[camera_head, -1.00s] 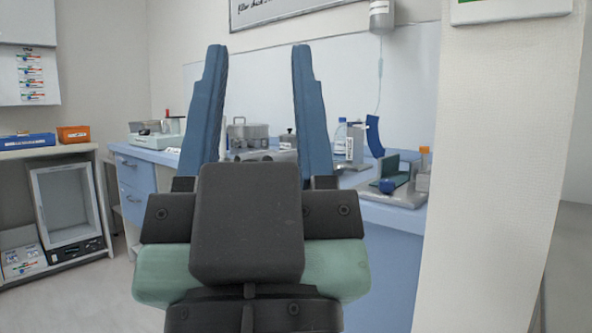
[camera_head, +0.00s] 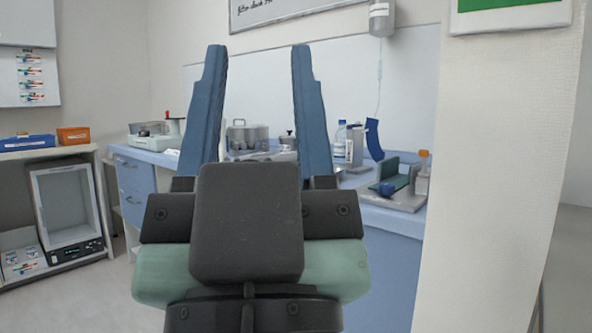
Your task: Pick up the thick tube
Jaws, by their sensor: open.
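My gripper (camera_head: 259,48) is raised in front of the camera, with its two blue fingers upright, wide apart and nothing between them. It is well short of the blue bench (camera_head: 387,222) behind it. I cannot surely tell which thing is the thick tube. Some low grey rounded shapes (camera_head: 283,154) lie on the bench, seen between the fingers just above my dark palm block. They are small, and partly hidden by the gripper.
To the right are a blue-capped bottle (camera_head: 340,136), a blue upright piece (camera_head: 374,139) and a grey-based device (camera_head: 402,199). A white pillar (camera_head: 500,180) borders the right. A shelf unit (camera_head: 95,170) stands left, with open floor before it.

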